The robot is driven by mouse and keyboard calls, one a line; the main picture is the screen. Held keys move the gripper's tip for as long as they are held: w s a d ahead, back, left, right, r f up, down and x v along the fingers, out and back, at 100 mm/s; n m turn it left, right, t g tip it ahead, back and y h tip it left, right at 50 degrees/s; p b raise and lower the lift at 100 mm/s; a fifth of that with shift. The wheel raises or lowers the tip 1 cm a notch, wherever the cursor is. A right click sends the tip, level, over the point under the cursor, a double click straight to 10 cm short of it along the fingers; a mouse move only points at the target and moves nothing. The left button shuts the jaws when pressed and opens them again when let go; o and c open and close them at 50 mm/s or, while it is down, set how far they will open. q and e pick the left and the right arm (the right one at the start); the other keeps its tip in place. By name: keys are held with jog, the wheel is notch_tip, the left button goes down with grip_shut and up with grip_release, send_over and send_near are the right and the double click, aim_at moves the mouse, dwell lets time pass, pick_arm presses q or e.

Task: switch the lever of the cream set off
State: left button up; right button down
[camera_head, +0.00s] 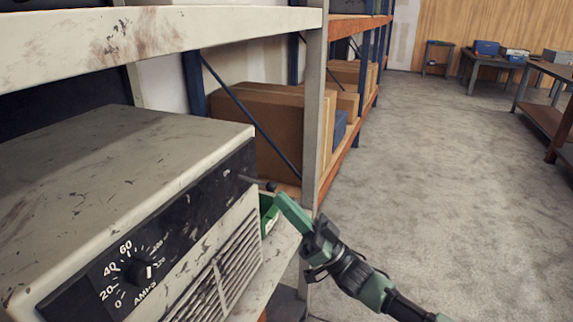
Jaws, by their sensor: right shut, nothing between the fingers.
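The cream set (110,165) is a worn, scuffed box on the shelf at the left, with a black front panel. A dial marked AMPS (137,272) sits on the panel's near end. At its far end a thin lever (256,182) with a dark round knob sticks out to the right, roughly level. My right gripper (283,200) is green, shut and empty. Its tip is just below and right of the lever's knob; I cannot tell whether they touch. My left gripper is not in view.
A green object (268,214) is partly hidden behind the gripper. A shelf upright (314,120) stands close behind my right gripper. Cardboard boxes (262,125) fill the shelf beyond. The floor (440,180) to the right is clear, with tables at the back.

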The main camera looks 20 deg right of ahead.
pick_arm(q)
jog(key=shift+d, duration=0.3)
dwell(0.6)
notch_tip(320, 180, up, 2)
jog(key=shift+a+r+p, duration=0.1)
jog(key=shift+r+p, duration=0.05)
jog(key=shift+p, duration=1)
pick_arm(e)
jog(key=s+d, duration=0.9)
jog(key=shift+d+f, duration=0.15)
jog(key=shift+f, duration=0.3)
